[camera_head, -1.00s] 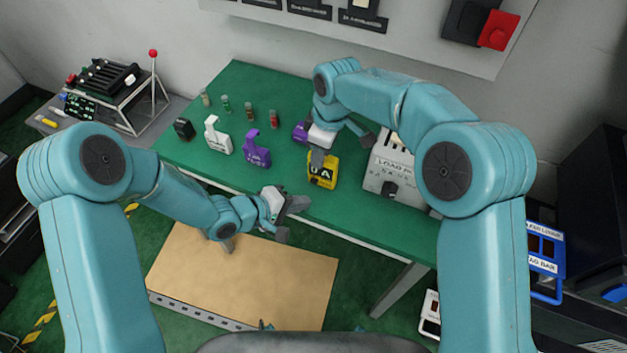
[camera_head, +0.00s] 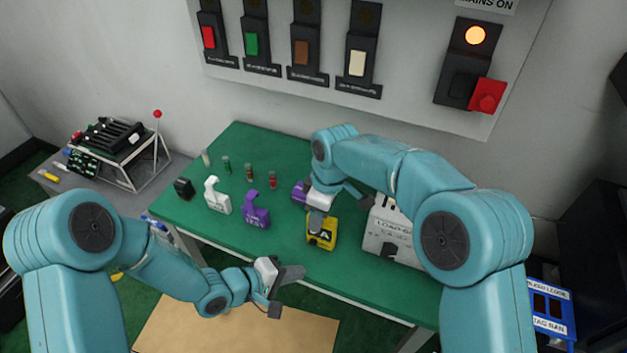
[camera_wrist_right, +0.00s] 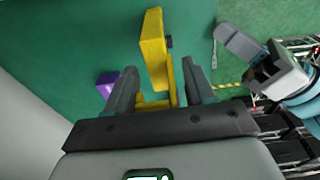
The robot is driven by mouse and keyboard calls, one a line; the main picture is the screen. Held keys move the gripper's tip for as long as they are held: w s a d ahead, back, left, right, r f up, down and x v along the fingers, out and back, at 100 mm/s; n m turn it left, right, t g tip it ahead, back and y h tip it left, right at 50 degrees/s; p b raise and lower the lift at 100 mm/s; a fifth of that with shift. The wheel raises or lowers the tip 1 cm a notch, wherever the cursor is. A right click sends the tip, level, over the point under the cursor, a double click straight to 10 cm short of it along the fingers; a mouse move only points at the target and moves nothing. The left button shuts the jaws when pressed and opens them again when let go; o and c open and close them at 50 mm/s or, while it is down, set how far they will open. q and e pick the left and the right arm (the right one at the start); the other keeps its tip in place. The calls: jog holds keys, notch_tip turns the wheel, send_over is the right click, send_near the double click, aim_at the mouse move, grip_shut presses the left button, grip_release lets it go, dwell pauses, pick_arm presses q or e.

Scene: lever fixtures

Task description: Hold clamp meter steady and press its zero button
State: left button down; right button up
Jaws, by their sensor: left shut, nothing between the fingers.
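A yellow clamp meter (camera_head: 321,238) stands near the front edge of the green table (camera_head: 283,246). My right gripper (camera_head: 342,213) is above and behind it. In the right wrist view the yellow meter (camera_wrist_right: 153,48) lies beyond the fingertips, and its thin upper part reaches back between the fingers. That right gripper (camera_wrist_right: 160,82) is open, with a clear gap on the left. I cannot tell if the right finger touches. The zero button is not distinguishable. My left gripper (camera_head: 283,284) is shut and empty, in front of the table edge; it also shows in the right wrist view (camera_wrist_right: 245,52).
White (camera_head: 217,198) and purple (camera_head: 256,212) clamp meters stand left of the yellow one. Another purple object (camera_head: 299,192) is partly behind my right gripper. A grey-white box (camera_head: 386,236) is close on the right. Several small vials stand farther back.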

jog(key=shift+o, duration=0.7)
jog(key=shift+s, duration=0.1)
jog(key=shift+r, duration=0.1)
